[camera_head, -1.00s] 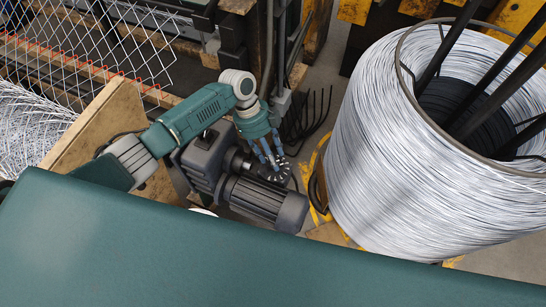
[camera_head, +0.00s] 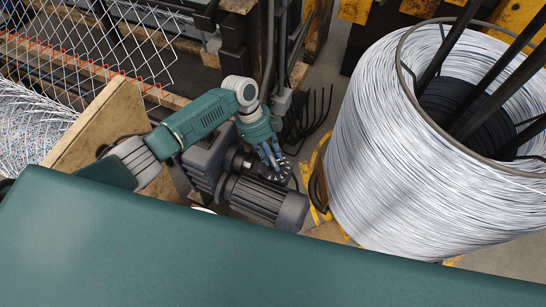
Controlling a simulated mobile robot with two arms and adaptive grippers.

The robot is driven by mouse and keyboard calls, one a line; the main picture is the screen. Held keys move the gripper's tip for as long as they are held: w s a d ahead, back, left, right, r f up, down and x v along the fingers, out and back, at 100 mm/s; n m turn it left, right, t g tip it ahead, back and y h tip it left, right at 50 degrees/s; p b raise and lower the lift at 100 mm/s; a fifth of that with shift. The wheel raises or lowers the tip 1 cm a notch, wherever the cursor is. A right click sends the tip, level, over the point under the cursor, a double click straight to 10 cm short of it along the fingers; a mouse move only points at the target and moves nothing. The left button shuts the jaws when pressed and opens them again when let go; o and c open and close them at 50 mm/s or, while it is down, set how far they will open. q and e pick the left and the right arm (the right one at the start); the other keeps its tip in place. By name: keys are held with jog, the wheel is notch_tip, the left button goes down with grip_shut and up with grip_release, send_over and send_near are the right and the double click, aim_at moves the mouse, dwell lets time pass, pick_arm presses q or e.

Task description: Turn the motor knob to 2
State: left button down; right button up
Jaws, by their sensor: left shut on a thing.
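The motor (camera_head: 265,198) is a dark grey unit with a finned cylindrical body, near the middle of the head view. Its knob (camera_head: 284,172) is a small dark disc with a notched, lighter rim on the motor's upper right side. My left gripper (camera_head: 274,163) comes in from the left over the motor. Its fingers are shut on the knob and cover part of it. The number marks on the knob are too small to read. My right gripper is out of view.
A large coil of silvery wire (camera_head: 380,160) stands close to the right of the motor. A wooden panel (camera_head: 95,135) and chainlink mesh (camera_head: 110,40) are at the left. Black hooked rods (camera_head: 308,120) stand behind the motor.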

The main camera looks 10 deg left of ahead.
pick_arm(q)
jog(key=shift+s+d+r+n+p, duration=0.1)
jog(key=shift+d+r+n+p, duration=0.1)
jog(key=shift+n+p, duration=0.2)
jog(key=shift+r+n+t+p, duration=0.15)
jog(key=shift+n+t+p, duration=0.45)
jog(key=shift+n+p, duration=0.5)
jog(key=n+t+p, duration=0.1)
jog(key=n+p, duration=0.1)
jog(key=n+t+p, duration=0.1)
jog(key=n+p, duration=0.1)
jog(key=n, duration=0.1)
jog(key=shift+s+d+r+p, duration=0.1)
jog(key=shift+s+p, duration=0.05)
jog(key=shift+p, duration=0.2)
jog(key=n+p, duration=0.2)
jog(key=n+t+p, duration=0.1)
jog(key=n+p, duration=0.1)
jog(key=shift+d+n+t+y, duration=0.1)
jog(key=shift+n+t+y, duration=0.2)
jog(key=shift+n+y, duration=0.1)
jog(key=shift+n+t+y+p, duration=0.3)
jog(key=shift+n+p, duration=0.35)
jog(key=shift+n, duration=0.25)
jog(key=shift+n+p, duration=0.35)
jog(key=shift+n, duration=0.15)
jog(key=c, duration=1.5)
grip_release()
jog(key=shift+o, duration=0.2)
jog(key=shift+f, duration=0.25)
